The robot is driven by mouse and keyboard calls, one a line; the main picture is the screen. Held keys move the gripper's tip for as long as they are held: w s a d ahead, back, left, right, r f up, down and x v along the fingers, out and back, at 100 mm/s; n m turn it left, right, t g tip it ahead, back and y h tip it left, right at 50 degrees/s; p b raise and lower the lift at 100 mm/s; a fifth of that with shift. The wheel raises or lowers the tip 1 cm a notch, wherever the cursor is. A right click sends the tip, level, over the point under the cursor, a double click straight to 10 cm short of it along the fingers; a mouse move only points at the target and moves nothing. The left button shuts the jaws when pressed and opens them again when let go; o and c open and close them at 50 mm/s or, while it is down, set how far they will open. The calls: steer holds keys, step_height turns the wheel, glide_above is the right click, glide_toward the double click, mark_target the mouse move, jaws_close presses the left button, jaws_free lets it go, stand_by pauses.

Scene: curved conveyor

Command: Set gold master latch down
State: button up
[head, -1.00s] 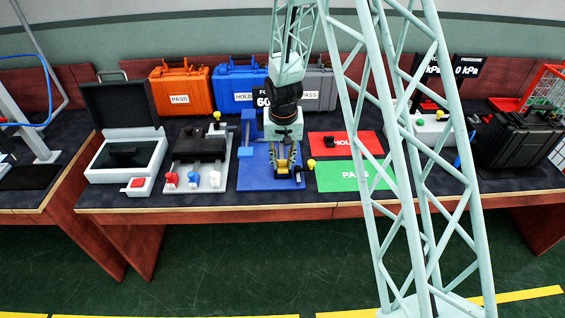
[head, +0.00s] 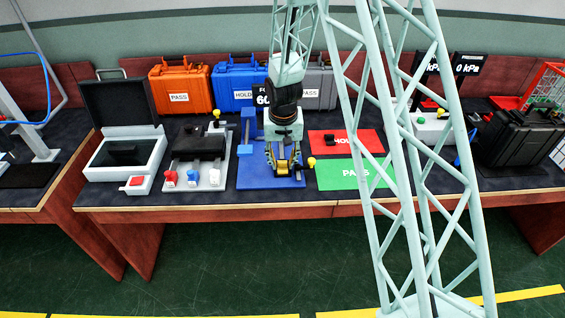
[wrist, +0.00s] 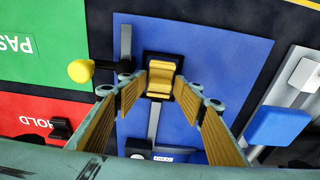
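The gold latch (wrist: 161,76) sits in a black holder on the blue fixture plate (wrist: 205,45) in the wrist view. In the head view the gold latch (head: 281,169) is low between my fingers. My gripper (wrist: 160,84) is open, with one yellow-padded finger on each side of the latch. Gaps show between the finger pads and the latch in the wrist view. The gripper (head: 283,166) also shows in the head view, pointing down over the blue plate.
A yellow-knobbed lever (wrist: 81,70) stands beside the holder. A red HOLD mat (head: 345,142) bears a black latch (head: 331,141); a green PASS mat (head: 347,174) lies in front. A grey fixture (head: 208,178) with coloured knobs stands left. Cases (head: 180,88) line the back.

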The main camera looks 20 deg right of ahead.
mark_target(283, 170)
steer(key=shift+r, duration=0.2)
steer(key=shift+r+p, duration=0.55)
steer(key=shift+p, duration=0.15)
step_height(283, 170, up, 12)
steer(key=s+p, duration=0.1)
steer(key=p, duration=0.1)
steer(key=shift+s+a+f, duration=0.15)
steer(key=shift+s+a, duration=0.05)
steer(key=shift+s, duration=0.2)
stand_by(0.6)
